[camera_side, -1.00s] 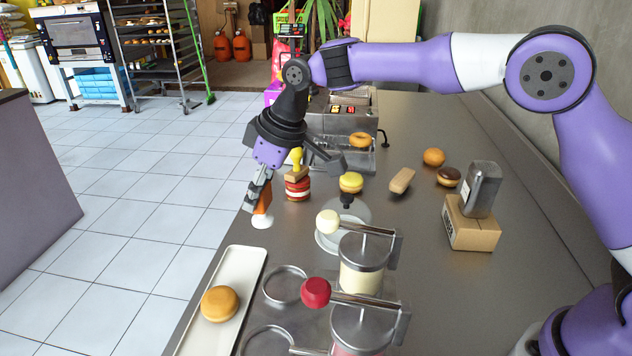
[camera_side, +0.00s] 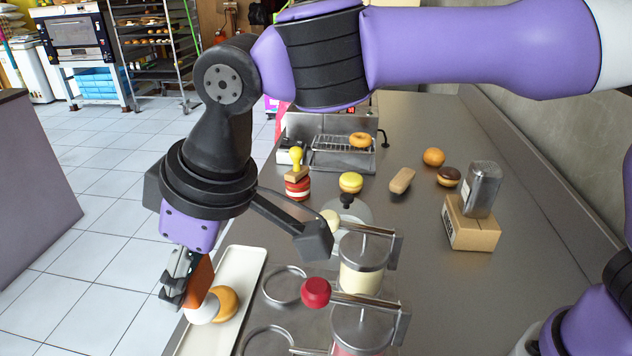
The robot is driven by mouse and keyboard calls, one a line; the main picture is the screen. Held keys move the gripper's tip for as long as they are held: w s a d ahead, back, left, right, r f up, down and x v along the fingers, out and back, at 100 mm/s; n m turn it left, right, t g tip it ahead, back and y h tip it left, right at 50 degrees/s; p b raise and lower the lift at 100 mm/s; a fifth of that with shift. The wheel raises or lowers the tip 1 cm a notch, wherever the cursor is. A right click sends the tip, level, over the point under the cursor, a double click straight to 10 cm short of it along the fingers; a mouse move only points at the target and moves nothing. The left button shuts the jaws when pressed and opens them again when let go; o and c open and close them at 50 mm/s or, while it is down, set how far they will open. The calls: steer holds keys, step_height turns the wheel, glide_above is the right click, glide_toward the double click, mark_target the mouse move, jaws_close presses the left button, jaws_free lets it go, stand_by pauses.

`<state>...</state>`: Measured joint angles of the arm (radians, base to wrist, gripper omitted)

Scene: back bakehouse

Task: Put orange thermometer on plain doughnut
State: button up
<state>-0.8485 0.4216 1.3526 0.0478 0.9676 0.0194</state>
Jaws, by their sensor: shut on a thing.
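My gripper (camera_side: 184,284) is shut on the orange thermometer (camera_side: 202,280), which has an orange body and a rounded white lower end. It is held tilted, white end down, at the left edge of the long white tray (camera_side: 244,264). The plain doughnut (camera_side: 229,303), golden brown, lies on that tray. The thermometer's white end covers the doughnut's left part in the picture. I cannot tell whether they touch. Part of the thermometer is hidden by the gripper fingers.
Right of the tray stand metal rings (camera_side: 284,285) and dispensers with a cream knob (camera_side: 331,221) and a red knob (camera_side: 316,292). Several pastries lie farther back. The counter's right side is mostly clear.

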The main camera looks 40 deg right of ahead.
steer(key=shift+w+d+f, duration=0.5)
steer(key=shift+w+f, duration=0.85)
steer(key=shift+f, duration=0.2)
steer(key=shift+w+d+f, duration=0.55)
steer(key=shift+w+f, duration=0.85)
steer(key=shift+f, duration=0.1)
steer(key=shift+w+d+f, duration=0.5)
steer(key=shift+w+f, duration=0.85)
steer(key=shift+f, duration=0.2)
steer(key=shift+f, duration=0.1)
steer(key=o, duration=1.2)
